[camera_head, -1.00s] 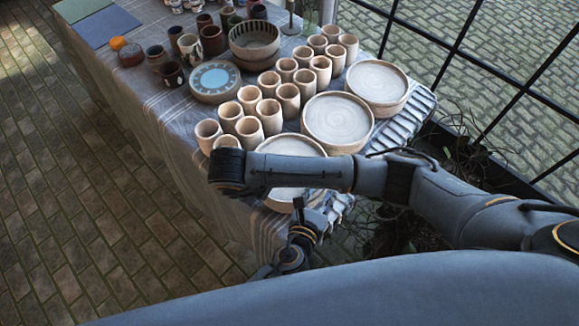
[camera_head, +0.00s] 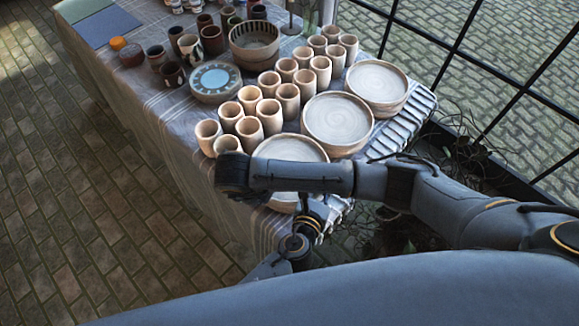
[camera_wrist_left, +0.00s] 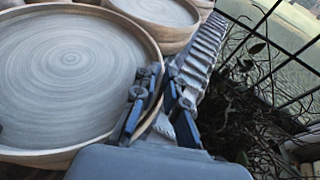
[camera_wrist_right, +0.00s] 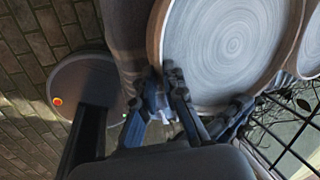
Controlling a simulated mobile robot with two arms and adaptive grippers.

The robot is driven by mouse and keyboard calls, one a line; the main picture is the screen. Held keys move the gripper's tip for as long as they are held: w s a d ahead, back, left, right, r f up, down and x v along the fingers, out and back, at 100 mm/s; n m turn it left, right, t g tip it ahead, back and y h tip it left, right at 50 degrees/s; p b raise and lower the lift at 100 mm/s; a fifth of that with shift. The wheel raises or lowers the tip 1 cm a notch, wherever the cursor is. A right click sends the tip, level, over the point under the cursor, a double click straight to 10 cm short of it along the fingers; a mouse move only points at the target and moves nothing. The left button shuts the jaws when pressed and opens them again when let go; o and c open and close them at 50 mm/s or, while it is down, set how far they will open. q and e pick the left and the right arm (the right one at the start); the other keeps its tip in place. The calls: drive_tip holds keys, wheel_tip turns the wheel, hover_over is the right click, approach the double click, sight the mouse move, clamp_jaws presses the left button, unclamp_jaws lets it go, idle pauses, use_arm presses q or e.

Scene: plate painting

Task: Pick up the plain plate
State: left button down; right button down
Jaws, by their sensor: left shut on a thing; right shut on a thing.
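The nearest plain plate (camera_head: 290,147), pale and round with a raised rim, is at the table's near corner. My right forearm crosses over it and hides its middle. In the left wrist view my left gripper (camera_wrist_left: 158,100) is shut on the right-hand rim of this plate (camera_wrist_left: 68,60), one finger on either side. In the right wrist view my right gripper (camera_wrist_right: 203,105) is shut at the rim of the plate (camera_wrist_right: 235,45); the exact contact is hard to see. In the head view the right fingers are hidden beneath the wrist. The plate looks about level.
Two more plain plates (camera_head: 337,120) (camera_head: 376,82) stand close behind. Rows of unglazed cups (camera_head: 249,130) stand to the left, with a blue-centred painted plate (camera_head: 215,80) and a bowl (camera_head: 254,42) beyond. A ribbed pale object (camera_head: 412,118) lies along the right edge, by the window grid.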

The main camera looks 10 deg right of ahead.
drive_tip(key=shift+w+r, duration=0.1)
